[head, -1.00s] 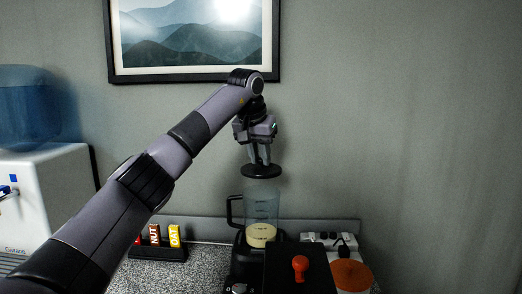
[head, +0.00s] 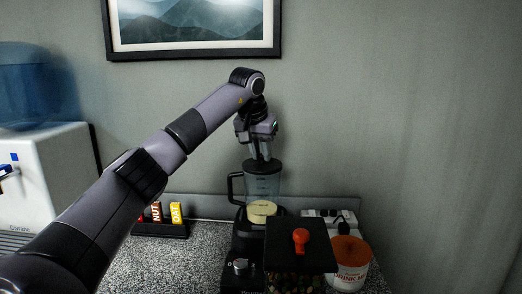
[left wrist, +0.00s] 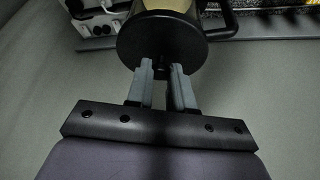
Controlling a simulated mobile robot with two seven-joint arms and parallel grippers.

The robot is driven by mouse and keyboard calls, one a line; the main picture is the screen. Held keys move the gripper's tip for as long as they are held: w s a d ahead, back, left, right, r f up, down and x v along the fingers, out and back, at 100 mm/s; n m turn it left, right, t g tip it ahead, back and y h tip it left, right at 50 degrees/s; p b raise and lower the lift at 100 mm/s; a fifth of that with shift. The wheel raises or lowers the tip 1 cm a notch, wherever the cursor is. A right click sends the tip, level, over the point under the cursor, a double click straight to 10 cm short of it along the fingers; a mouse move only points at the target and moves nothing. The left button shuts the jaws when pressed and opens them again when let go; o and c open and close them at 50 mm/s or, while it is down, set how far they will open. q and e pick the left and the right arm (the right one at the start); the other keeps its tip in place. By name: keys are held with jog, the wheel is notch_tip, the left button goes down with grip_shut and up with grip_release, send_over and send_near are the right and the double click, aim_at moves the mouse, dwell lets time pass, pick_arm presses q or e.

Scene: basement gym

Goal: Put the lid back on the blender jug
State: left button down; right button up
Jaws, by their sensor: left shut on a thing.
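The blender jug (head: 262,188) is clear with a black handle on its left and pale yellow contents low inside. It stands upright on the black blender base (head: 240,270). The black round lid (head: 262,164) is level at the jug's top rim; I cannot tell whether it is fully seated. My left gripper (head: 261,154) points down above the jug and is shut on the lid's knob. In the left wrist view, the lid (left wrist: 150,45) covers most of the jug's opening, and the fingers (left wrist: 161,75) pinch the knob. My right gripper is not in view.
A dark-lidded bin with a red knob (head: 301,238) stands in front, right of the blender. A white tub with an orange top (head: 350,262) and a power strip (head: 330,216) are at right. A bar rack (head: 160,228) and water cooler (head: 45,180) are at left.

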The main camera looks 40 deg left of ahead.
pick_arm(q)
jog(key=shift+s+p, duration=0.1)
jog(key=shift+p, duration=0.2)
jog(key=shift+f, duration=0.15)
dwell(1.4)
dwell(0.6)
jog(key=shift+c, duration=2.2)
grip_release()
jog(key=shift+r, duration=3.5)
